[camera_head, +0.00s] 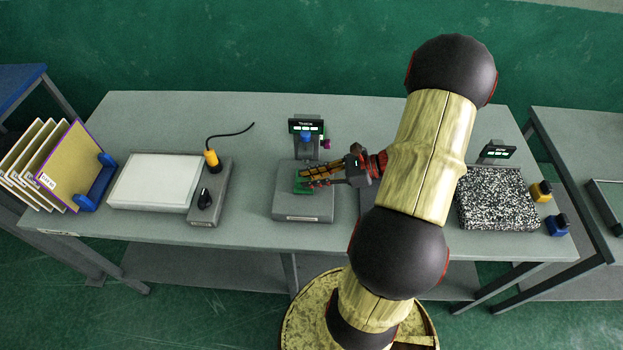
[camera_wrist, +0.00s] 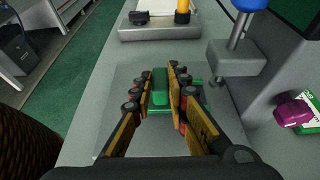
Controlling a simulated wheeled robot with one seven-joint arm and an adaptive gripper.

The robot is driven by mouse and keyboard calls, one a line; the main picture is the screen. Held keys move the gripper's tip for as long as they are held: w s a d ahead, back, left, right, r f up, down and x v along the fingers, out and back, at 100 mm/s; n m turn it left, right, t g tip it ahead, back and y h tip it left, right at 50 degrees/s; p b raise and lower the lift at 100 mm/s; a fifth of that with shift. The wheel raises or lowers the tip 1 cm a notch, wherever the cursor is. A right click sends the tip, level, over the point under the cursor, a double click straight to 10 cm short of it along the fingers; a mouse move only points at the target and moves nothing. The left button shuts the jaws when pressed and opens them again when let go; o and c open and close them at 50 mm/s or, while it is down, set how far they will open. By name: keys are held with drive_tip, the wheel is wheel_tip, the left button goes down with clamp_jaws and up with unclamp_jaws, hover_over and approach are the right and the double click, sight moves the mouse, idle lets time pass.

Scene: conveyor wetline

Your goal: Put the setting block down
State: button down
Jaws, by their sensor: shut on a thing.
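The setting block, a small green block (camera_wrist: 159,98), is between the two fingers of my gripper (camera_wrist: 160,84) in the wrist view. My gripper is shut on it, and the fingers partly hide it. In the head view, my gripper (camera_head: 311,176) reaches in from the right, and green (camera_head: 300,186) shows at its fingertips. The block is over or on the grey base (camera_head: 303,208) of the gauge with a display (camera_head: 306,126). I cannot tell whether the block touches the base.
A speckled slab (camera_head: 497,198) lies right.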

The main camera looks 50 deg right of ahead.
drive_tip(key=c, duration=1.7)
unclamp_jaws()
drive_tip(key=shift+c, duration=0.2)
